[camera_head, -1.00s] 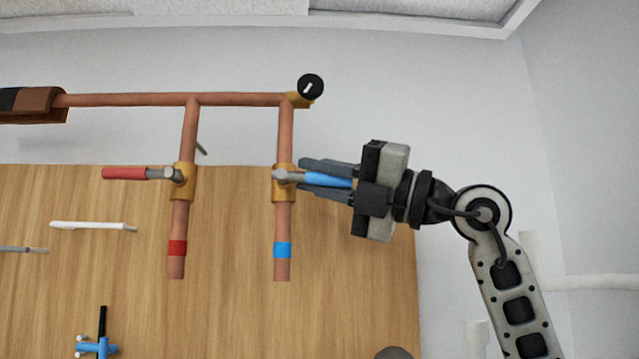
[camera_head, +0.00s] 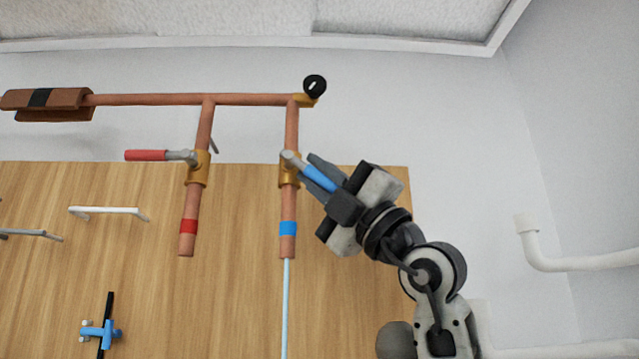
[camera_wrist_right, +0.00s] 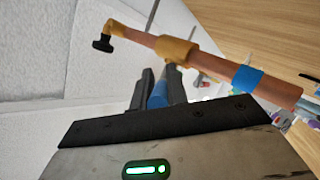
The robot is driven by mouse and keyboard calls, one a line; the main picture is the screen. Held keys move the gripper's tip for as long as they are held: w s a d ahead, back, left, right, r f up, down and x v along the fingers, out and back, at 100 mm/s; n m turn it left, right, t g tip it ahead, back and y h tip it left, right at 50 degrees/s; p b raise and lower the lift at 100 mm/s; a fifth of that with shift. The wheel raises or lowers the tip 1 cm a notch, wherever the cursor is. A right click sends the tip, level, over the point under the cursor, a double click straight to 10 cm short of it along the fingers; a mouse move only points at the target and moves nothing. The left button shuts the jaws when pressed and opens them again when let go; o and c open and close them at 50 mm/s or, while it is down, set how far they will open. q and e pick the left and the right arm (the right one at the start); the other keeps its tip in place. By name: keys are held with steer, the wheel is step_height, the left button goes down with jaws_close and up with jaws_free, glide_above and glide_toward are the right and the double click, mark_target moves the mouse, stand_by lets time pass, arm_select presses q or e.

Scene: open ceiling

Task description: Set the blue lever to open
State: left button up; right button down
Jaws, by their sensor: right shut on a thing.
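The blue lever (camera_head: 319,178) sits on the brass valve of the right copper pipe, which has a blue band (camera_head: 288,228). The lever slants down to the right from the valve. My right gripper (camera_head: 326,174) is shut on the lever, one finger on each side. In the right wrist view the blue lever (camera_wrist_right: 157,95) shows between the dark fingers, below the brass valve (camera_wrist_right: 176,50). A thin pale blue stream (camera_head: 286,305) runs down from the pipe's open end. My left gripper is not in view.
A red lever (camera_head: 146,155) points left on the neighbouring pipe with a red band (camera_head: 188,226). A black round knob (camera_head: 315,86) is at the top pipe's right end. White handles and a blue clamp (camera_head: 101,332) are on the wooden panel (camera_head: 230,290). A white wall pipe (camera_head: 580,262) is at right.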

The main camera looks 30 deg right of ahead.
stand_by(0.3)
steer(key=c, duration=1.4)
jaws_free()
